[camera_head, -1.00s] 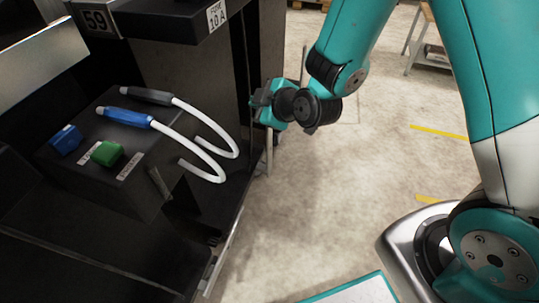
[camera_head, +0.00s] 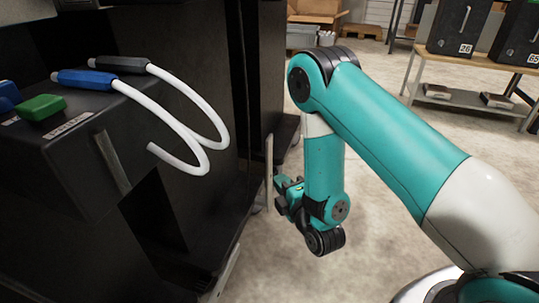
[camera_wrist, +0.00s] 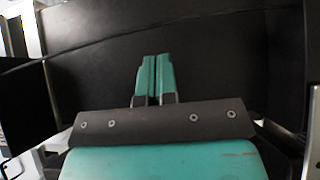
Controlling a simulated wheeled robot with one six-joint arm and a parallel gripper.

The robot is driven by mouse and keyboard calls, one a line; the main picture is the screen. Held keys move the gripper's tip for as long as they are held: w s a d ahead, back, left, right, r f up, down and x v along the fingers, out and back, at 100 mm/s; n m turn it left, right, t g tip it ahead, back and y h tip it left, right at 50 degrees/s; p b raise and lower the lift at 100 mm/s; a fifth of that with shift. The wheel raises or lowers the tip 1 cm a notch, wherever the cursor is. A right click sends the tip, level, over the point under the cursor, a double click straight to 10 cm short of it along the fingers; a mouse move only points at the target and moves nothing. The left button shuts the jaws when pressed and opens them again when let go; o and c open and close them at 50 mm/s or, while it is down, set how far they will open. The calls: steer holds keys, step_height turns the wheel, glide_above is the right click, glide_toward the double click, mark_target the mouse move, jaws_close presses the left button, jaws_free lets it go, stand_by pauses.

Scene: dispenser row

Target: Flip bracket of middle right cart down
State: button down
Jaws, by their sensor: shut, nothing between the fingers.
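My gripper (camera_wrist: 154,78) is shut and empty in the wrist view, its two teal fingers side by side in front of a dark flat panel (camera_wrist: 215,55). In the head view my gripper (camera_head: 280,184) hangs low beside the right side of the black dispenser cabinet (camera_head: 190,130), near a thin pale upright bar (camera_head: 269,160). The bar may be part of a cart or bracket; I cannot tell. No cart or bracket can be made out clearly, and whether the gripper touches anything is not shown.
A blue-capped hose (camera_head: 85,79) and a black-capped hose (camera_head: 118,65) curve out from the cabinet at left. A green block (camera_head: 42,107) sits beside them. A table (camera_head: 478,69) with black canisters stands at the back right. Concrete floor is open in the middle.

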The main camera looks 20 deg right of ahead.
steer(key=b, duration=0.3)
glide_toward(270, 153)
steer(key=w+a+r, duration=0.3)
steer(key=a, duration=0.2)
steer(key=w+b, duration=0.1)
steer(key=b, duration=0.1)
steer(key=w+d+b, duration=0.1)
steer(key=b, duration=0.2)
steer(key=shift+w+d+f+b, duration=0.15)
steer(key=shift+w+f+b, duration=0.1)
steer(key=shift+f+b, duration=0.1)
steer(key=shift+w+d+r+b, duration=0.25)
steer(key=shift+d+b, duration=0.1)
steer(key=shift+b, duration=0.6)
steer(key=shift+w+r, duration=0.1)
